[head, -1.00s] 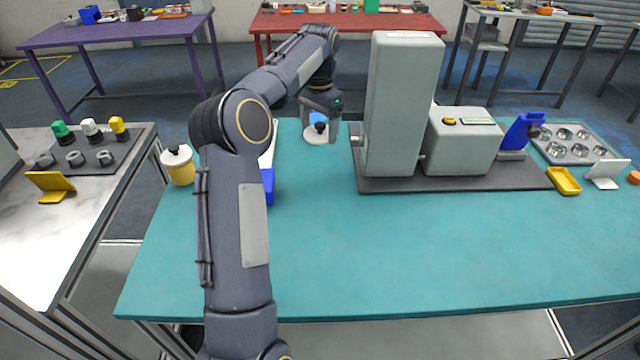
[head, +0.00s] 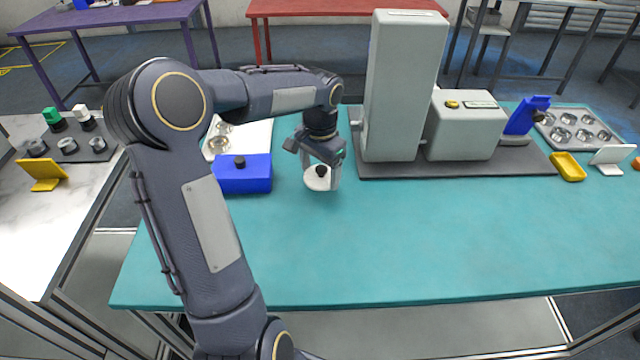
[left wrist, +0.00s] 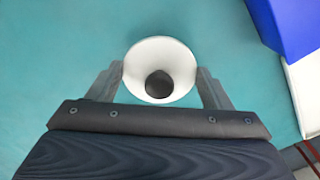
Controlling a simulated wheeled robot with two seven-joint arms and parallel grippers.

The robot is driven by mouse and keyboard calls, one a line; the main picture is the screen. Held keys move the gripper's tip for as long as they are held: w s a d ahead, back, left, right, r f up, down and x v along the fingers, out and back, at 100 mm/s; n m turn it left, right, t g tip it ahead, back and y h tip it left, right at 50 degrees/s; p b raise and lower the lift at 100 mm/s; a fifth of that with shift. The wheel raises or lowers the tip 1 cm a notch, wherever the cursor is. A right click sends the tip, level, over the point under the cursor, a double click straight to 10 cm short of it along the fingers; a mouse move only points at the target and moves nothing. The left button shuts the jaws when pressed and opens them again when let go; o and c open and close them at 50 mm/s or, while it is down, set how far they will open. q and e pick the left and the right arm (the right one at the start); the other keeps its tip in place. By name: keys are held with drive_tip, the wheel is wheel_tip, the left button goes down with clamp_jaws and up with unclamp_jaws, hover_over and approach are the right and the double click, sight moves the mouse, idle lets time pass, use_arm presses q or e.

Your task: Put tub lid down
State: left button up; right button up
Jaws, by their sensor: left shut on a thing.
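The tub lid (head: 316,183) is a white round disc with a dark knob on top. My left gripper (head: 321,172) is shut on it, with one finger at each side of the rim. In the left wrist view the lid (left wrist: 180,59) sits between the two fingertips (left wrist: 160,70), knob facing the camera. It is low over the teal table, right of the blue box. I cannot tell whether it touches the table. No open tub shows clearly. My right gripper is not in view.
A blue box (head: 243,181) with a dark knob stands left of the lid, before a white tray (head: 262,135) with metal cups. A grey machine (head: 392,100) on a dark base (head: 450,171) stands to the right. The front of the teal table (head: 400,250) is clear.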

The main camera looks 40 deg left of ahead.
sight(320, 180)
use_arm(q)
drive_tip(key=shift+s+d+f, duration=0.15)
drive_tip(key=shift+s+f, duration=0.05)
drive_tip(key=shift+f, duration=0.05)
drive_tip(key=shift+s+d+f, duration=0.15)
drive_tip(key=shift+f, duration=1.55)
drive_tip(key=shift+f, duration=0.2)
drive_tip(key=o, duration=1)
